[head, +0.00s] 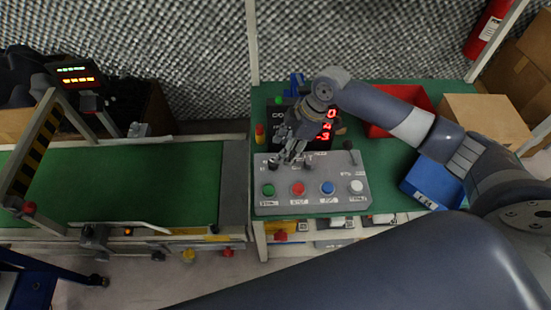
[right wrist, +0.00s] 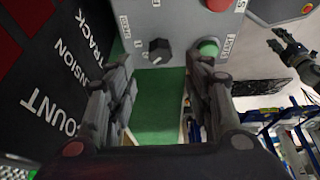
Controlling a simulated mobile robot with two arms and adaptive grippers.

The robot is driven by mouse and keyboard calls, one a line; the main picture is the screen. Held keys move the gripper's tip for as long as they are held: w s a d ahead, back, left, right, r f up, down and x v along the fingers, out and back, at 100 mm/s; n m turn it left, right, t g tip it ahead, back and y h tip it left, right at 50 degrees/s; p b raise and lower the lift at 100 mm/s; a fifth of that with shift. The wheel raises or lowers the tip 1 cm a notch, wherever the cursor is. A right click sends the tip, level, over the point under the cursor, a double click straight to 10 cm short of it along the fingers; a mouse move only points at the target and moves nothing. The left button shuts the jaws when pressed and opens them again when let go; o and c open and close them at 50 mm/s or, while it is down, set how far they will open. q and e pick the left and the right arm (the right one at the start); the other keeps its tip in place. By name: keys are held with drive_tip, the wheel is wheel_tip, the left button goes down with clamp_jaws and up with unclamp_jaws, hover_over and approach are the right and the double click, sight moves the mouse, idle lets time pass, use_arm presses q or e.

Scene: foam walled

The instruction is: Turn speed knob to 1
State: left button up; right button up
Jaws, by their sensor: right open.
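The grey control panel (head: 315,205) lies on the green table. A black knob (right wrist: 158,50) sits on it near the green button (right wrist: 208,48) in the right wrist view. A white line shows on the knob; the small markings around it are too unclear to read. My right gripper (head: 287,160) is over the panel's back left part in the head view. In the right wrist view its fingers (right wrist: 162,82) are open and empty, with the knob ahead between them, apart from both. My left gripper (right wrist: 290,50) shows small at the right of that view; its opening is unclear.
A black display (head: 318,138) with red digits stands behind the panel. Red (head: 298,189), blue (head: 328,188) and white (head: 357,187) buttons line the panel's front. A blue bin (head: 430,185) and a red bin (head: 405,98) stand right. A green conveyor (head: 130,185) is left.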

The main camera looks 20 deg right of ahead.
sight(273, 165)
drive_tip(key=x, duration=0.7)
drive_tip(key=shift+r, duration=0.1)
drive_tip(key=c, duration=1)
